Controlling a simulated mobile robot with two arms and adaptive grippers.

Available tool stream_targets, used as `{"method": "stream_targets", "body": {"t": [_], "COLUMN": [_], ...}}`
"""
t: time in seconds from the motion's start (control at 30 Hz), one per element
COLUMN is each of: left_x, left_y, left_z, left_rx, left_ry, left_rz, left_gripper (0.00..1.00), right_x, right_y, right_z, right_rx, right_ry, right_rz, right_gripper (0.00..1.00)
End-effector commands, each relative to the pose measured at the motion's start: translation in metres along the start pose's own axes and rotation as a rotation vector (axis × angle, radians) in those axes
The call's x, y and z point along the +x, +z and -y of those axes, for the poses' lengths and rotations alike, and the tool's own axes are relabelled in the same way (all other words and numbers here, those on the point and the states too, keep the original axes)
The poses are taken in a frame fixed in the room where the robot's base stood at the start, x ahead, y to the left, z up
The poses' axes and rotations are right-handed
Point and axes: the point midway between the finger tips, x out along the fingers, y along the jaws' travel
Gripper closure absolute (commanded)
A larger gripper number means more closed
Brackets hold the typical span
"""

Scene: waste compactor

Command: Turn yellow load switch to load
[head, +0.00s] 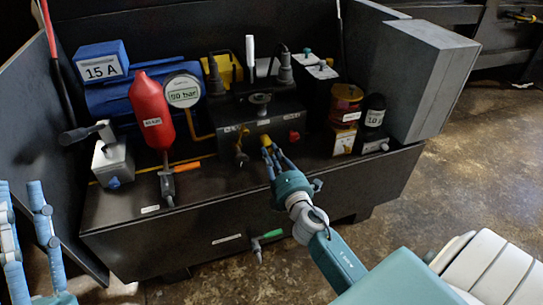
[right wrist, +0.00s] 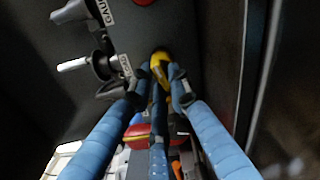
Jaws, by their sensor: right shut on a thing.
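The yellow load switch (head: 265,140) sticks out of the front of the dark control block (head: 272,117) in the middle of the compactor. My right gripper (head: 272,152) reaches up to it from below right and is shut on it. In the right wrist view the blue fingers (right wrist: 165,75) close around the yellow knob (right wrist: 160,57), with only its top showing between them. My left gripper (head: 22,190) is at the lower left, fingers apart, empty and away from the machine.
A red knob (head: 294,135) sits right of the switch. A red bottle (head: 150,110), a pressure gauge (head: 183,92) and an orange-handled valve (head: 168,180) stand left. An amber jar (head: 346,100) and a grey box (head: 427,80) are right. A green-handled valve (head: 265,237) is low in front.

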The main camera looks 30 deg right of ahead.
Motion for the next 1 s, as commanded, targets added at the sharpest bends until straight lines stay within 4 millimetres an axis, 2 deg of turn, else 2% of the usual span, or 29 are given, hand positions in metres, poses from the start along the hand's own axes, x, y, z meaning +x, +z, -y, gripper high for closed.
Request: {"method": "stream_targets", "body": {"t": [0.4,1.0], "left_x": [0.001,0.000], "left_y": [0.007,0.011], "left_z": [0.001,0.001], "left_rx": [0.002,0.003], "left_ry": [-0.001,-0.002], "left_rz": [0.030,0.049], "left_gripper": [0.60,0.60], "right_x": [0.000,0.000], "right_y": [0.001,0.002], "right_z": [0.001,0.001], "right_rx": [0.236,0.287], "right_ry": [-0.002,-0.003], "right_rz": [0.001,0.001], "right_gripper": [1.00,1.00]}}
